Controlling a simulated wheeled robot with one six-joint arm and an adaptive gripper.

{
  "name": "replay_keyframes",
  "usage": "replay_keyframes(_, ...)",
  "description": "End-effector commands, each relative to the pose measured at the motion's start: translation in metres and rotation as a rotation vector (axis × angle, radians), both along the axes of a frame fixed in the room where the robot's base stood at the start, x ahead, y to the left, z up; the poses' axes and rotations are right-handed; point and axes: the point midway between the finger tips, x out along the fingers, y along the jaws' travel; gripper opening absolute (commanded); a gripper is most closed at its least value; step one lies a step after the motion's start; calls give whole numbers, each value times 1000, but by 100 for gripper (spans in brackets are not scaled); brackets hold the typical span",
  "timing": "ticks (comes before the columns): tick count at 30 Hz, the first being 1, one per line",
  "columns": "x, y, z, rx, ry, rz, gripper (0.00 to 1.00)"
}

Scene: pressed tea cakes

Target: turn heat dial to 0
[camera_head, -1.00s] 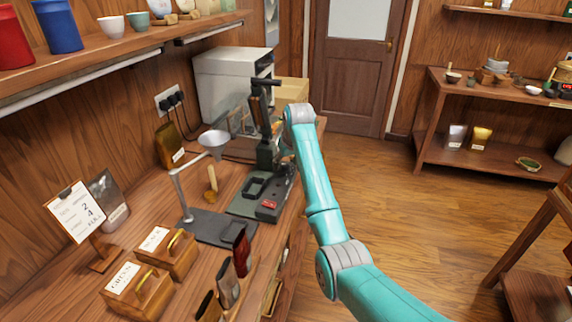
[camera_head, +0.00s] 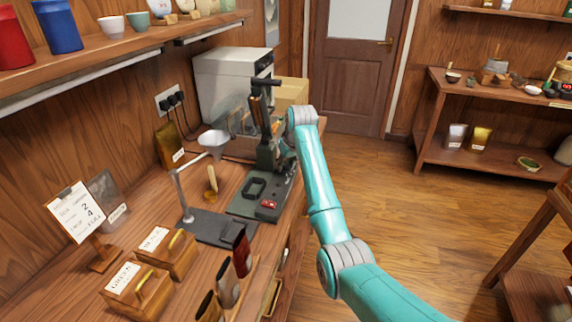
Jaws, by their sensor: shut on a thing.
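The dark press (camera_head: 264,150) stands on the workbench, upright, with a long handle at its top. Its flat base (camera_head: 246,208) carries a black square frame and a small red display (camera_head: 268,204), whose reading is too small to make out. My teal arm reaches in from the lower right. My gripper (camera_head: 286,160) is dark and small, at the right side of the press below the grey wrist joint. It is shut on the heat dial there. The dial itself is hidden behind the gripper and wrist, so its setting does not show.
A funnel stand (camera_head: 186,196) is left of the press, with labelled wooden boxes (camera_head: 168,252) in front. A grey oven-like box (camera_head: 222,78) and a cardboard box (camera_head: 292,92) are behind. The floor (camera_head: 400,220) to the right is clear.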

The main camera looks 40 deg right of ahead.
Motion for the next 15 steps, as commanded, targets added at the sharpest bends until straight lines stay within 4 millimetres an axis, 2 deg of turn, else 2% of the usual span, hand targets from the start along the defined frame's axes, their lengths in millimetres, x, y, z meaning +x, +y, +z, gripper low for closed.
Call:
replay_keyframes(10,0,0,-1,0,1,30,3)
replay_keyframes(11,0,0,-1,0,1,30,43)
replay_keyframes(13,0,0,-1,0,1,30,60)
replay_keyframes(15,0,0,-1,0,1,29,63)
